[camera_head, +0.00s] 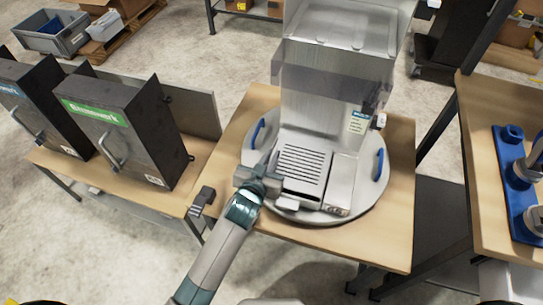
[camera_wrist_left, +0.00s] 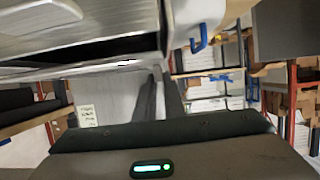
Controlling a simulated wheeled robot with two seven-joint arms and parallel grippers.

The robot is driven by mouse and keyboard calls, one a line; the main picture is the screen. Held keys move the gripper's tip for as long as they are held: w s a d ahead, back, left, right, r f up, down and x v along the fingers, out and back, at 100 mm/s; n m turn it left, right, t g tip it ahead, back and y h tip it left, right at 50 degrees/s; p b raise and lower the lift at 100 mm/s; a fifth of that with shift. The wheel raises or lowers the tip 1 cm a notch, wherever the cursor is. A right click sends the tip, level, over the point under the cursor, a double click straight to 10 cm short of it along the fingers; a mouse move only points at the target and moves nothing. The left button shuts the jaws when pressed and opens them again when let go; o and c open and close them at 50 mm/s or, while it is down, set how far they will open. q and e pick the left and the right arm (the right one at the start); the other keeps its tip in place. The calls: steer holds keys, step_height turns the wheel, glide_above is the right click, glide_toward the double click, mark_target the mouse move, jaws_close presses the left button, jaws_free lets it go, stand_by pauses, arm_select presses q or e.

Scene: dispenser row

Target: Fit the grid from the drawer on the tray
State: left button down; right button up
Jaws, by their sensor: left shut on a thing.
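The slotted metal grid (camera_head: 303,168) lies at the front of the steel dispenser (camera_head: 325,95), over the tray area; whether it is fully seated cannot be told. My left gripper (camera_head: 270,170) is at the grid's left edge, shut on it. In the left wrist view, its fingers (camera_wrist_left: 160,95) are close together under a metal edge (camera_wrist_left: 90,50), and the grip itself is partly hidden. A smooth metal section (camera_head: 343,185), possibly the drawer, is right of the grid. The tray under the grid is hidden. My right gripper is not in view.
The dispenser stands on a round turntable (camera_head: 365,203) with blue handles (camera_head: 379,165) on a wooden table (camera_head: 400,215). A blue rack (camera_head: 515,190) with fittings is on the right table. The main table's front right is clear.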

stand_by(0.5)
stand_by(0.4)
arm_select(q)
steer(key=shift+f+b, duration=0.5)
steer(key=shift+f, duration=0.35)
steer(key=c, duration=1.9)
jaws_free()
steer(key=shift+o, duration=0.7)
steer(key=shift+a, duration=0.1)
